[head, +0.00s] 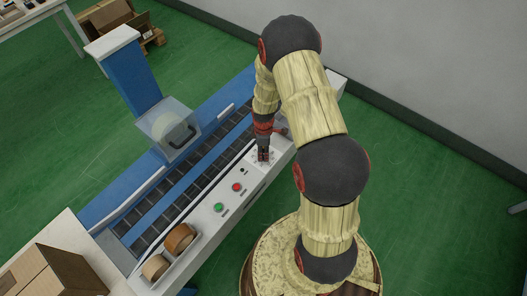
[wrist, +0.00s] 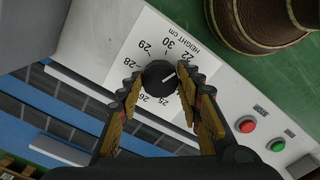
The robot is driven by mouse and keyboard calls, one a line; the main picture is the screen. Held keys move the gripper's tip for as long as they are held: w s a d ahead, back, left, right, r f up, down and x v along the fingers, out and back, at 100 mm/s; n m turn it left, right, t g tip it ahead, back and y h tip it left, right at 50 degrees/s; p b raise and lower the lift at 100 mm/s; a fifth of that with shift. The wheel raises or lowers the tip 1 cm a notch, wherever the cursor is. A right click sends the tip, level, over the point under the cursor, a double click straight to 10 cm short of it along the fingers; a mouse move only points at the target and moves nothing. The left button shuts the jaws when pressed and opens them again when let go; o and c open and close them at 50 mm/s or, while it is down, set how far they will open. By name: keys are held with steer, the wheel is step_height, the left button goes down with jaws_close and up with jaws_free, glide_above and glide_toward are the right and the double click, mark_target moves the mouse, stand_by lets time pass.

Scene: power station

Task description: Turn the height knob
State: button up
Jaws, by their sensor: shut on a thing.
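The height knob (wrist: 160,78) is a round black dial with a white pointer line, set in a white scale plate (wrist: 142,42) marked "HEIGHT cm" with numbers from about 22 to 30. In the wrist view my gripper (wrist: 160,82) has its two fingers on either side of the knob and is shut on it. In the head view my gripper (head: 263,156) reaches down onto the scale plate (head: 268,150) on the machine's control panel; the knob itself is hidden there by the gripper.
A red button (head: 237,187) and a green button (head: 218,207) sit on the same panel. Tape rolls (head: 179,238) lie in a tray at its near end. A roller conveyor (head: 190,180) with a blue column (head: 125,75) runs alongside. A cardboard box (head: 52,275) stands at lower left.

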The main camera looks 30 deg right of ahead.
steer(key=c, duration=0.3)
steer(key=shift+m, duration=0.3)
steer(key=m+p, duration=0.2)
steer(key=m, duration=0.2)
steer(key=shift+r+m, duration=0.1)
steer(key=shift+m, duration=0.3)
steer(key=m+p, duration=0.1)
steer(key=m, duration=0.2)
steer(key=shift+m, duration=0.3)
steer(key=m+p, duration=0.1)
steer(key=m, duration=0.3)
steer(key=shift+a+m, duration=0.1)
steer(key=shift+m, duration=0.2)
steer(key=m+p, duration=0.1)
steer(key=m, duration=0.9)
steer(key=shift+p, duration=0.35)
